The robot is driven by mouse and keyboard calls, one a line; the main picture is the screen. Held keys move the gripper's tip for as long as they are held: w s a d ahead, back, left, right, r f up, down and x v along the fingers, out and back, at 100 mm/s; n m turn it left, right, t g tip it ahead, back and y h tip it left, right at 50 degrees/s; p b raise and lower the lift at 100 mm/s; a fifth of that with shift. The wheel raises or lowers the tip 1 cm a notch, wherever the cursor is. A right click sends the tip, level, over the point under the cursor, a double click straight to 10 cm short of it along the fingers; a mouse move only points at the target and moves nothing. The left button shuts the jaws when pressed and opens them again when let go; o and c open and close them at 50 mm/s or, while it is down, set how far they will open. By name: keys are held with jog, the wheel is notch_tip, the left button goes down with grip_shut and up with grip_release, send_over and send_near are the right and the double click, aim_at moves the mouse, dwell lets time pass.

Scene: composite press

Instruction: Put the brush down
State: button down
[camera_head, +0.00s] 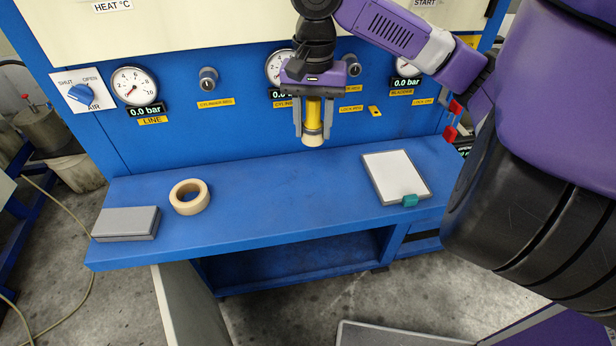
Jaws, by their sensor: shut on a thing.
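The brush (313,137) has a yellow handle and a pale lower end. It hangs upright, pale end down, in front of the blue press panel. My gripper (314,100) is shut on the upper part of its handle, with grey fingers on both sides.
A tape roll (178,199) and a grey box (126,223) lie on the shelf's left part. A white board with a green clip (397,176) lies on the right. The shelf's middle is clear. Gauges and knobs (209,80) line the panel behind.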

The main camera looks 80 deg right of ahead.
aim_at(313, 187)
notch_tip(313, 187, down, 15)
jog(key=shift+r, duration=0.2)
jog(key=shift+f, duration=0.15)
jog(key=c, duration=0.9)
grip_release()
jog(key=shift+b, duration=0.3)
jog(key=shift+o, duration=0.2)
